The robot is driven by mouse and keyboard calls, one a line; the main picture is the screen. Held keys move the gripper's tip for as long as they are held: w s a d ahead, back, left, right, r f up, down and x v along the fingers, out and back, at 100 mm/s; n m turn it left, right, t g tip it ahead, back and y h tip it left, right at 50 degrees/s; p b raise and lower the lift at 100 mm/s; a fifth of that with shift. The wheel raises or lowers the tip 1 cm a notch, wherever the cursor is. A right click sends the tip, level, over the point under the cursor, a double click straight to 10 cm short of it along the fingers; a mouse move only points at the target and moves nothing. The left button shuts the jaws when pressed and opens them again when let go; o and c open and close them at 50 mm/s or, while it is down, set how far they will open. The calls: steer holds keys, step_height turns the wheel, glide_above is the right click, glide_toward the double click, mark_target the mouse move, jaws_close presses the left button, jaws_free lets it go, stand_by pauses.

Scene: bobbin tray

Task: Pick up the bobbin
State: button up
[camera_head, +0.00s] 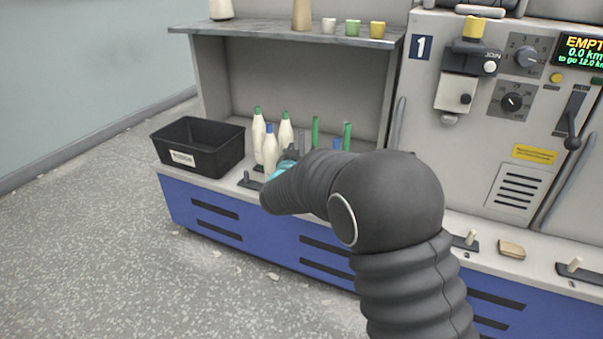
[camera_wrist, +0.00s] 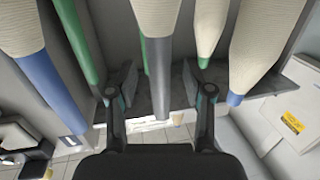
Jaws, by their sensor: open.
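In the wrist view my gripper (camera_wrist: 159,84) is open, with one finger on each side of a bobbin with a grey end (camera_wrist: 158,75). The cream yarn of this bobbin is at the top of the picture; I cannot tell whether either finger touches it. My arm hides most of my gripper there. Blue-ended (camera_wrist: 48,90) and green-ended (camera_wrist: 204,60) bobbins flank the gripper in the wrist view.
A black bin (camera_head: 222,158) stands at the left on the blue-fronted machine ledge. Bare green tubes (camera_head: 315,132) stand behind my arm. A shelf (camera_head: 270,34) with small coloured cups is above. A control panel (camera_head: 510,100) is at right. Neighbouring bobbins stand close.

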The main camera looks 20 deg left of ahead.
steer(key=shift+w, duration=0.45)
steer(key=shift+a, duration=0.1)
jaws_close()
